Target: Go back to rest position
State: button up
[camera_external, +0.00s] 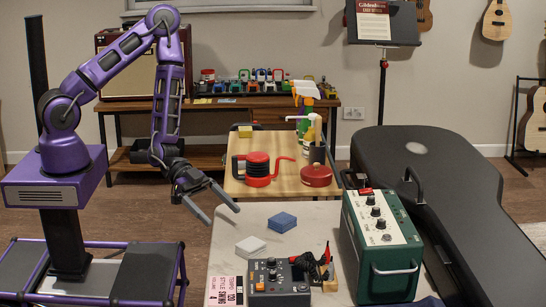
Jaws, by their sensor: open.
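My gripper (222,208) hangs at the end of my purple arm, with its two dark fingers spread open and nothing between them. It points down and to the right, just past the left edge of the light-topped front table (228,227). A blue block (282,222) and a white block (250,246) lie on that table, to the right of and below the gripper in the picture. The gripper appears apart from both. My arm is bent, with its elbow high and its forearm hanging down.
A green amplifier box (380,245) and a grey control box (278,280) stand on the front table. A black guitar case (430,190) is at right.

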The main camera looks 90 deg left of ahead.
jog(key=shift+s+a+r, duration=0.2)
jog(key=shift+s+a, duration=0.1)
jog(key=shift+s, duration=0.05)
